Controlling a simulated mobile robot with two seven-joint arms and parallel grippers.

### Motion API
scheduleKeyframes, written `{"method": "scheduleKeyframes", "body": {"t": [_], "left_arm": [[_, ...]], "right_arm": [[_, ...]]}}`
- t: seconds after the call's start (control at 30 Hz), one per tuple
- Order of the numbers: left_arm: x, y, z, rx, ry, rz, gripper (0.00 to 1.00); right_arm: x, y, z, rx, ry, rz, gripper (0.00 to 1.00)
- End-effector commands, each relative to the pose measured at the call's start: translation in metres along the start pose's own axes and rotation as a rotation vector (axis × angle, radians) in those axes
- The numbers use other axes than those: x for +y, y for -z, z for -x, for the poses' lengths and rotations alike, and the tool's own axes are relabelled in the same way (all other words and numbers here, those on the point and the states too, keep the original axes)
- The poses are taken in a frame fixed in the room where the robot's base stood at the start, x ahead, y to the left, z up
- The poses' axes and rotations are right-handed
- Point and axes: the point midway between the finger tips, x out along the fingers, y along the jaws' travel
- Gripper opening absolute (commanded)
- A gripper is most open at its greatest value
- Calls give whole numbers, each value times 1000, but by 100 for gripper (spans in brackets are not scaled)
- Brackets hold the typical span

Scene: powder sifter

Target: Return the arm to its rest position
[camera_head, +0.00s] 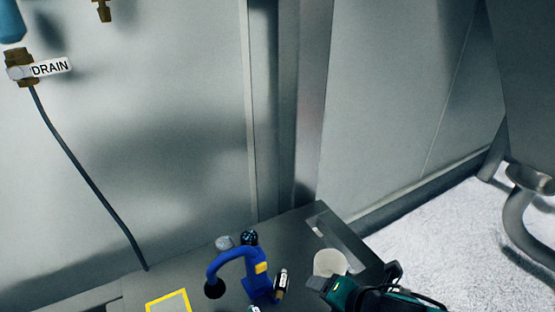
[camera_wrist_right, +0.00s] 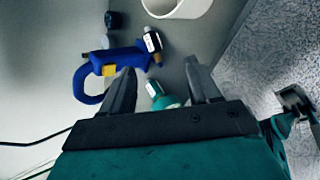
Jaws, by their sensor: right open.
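My right arm's gripper (camera_head: 318,284) is low in the head view, beside the white cup (camera_head: 330,262) on the grey table (camera_head: 195,262). In the right wrist view the right gripper (camera_wrist_right: 160,67) has its two dark fingers spread apart, with nothing held between them. A small teal item with a white label (camera_wrist_right: 170,100) shows beyond the gap between the fingers. My left gripper is not in view.
A blue tool with a curved handle (camera_head: 257,283) and a small labelled vial (camera_head: 281,284) are left of the gripper. A yellow square outline (camera_head: 168,301) marks the table. A cable (camera_head: 80,183) hangs from the drain valve (camera_head: 20,68). Pale floor (camera_head: 440,245) lies right.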

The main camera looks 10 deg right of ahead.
Motion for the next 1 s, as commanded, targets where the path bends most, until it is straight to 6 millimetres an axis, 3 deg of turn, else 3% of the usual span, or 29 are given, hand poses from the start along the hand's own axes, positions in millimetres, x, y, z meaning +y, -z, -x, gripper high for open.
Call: {"method": "scheduleKeyframes", "body": {"t": [0.17, 0.37, 0.5, 0.63, 0.8, 1.0], "left_arm": [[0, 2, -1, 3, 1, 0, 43], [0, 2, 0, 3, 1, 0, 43], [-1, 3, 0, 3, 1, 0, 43], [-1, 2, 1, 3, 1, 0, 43], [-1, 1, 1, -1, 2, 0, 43], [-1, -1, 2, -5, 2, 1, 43]], "right_arm": [[9, 17, -5, 35, -49, -205, 61], [14, 46, -13, 106, -159, -934, 61], [-14, 50, -13, 98, -207, -1480, 61], [-53, 53, -7, 50, -240, -1854, 61], [-84, 55, 0, 0, -271, -2091, 61], [-88, 54, 2, -7, -279, -2124, 61]]}}
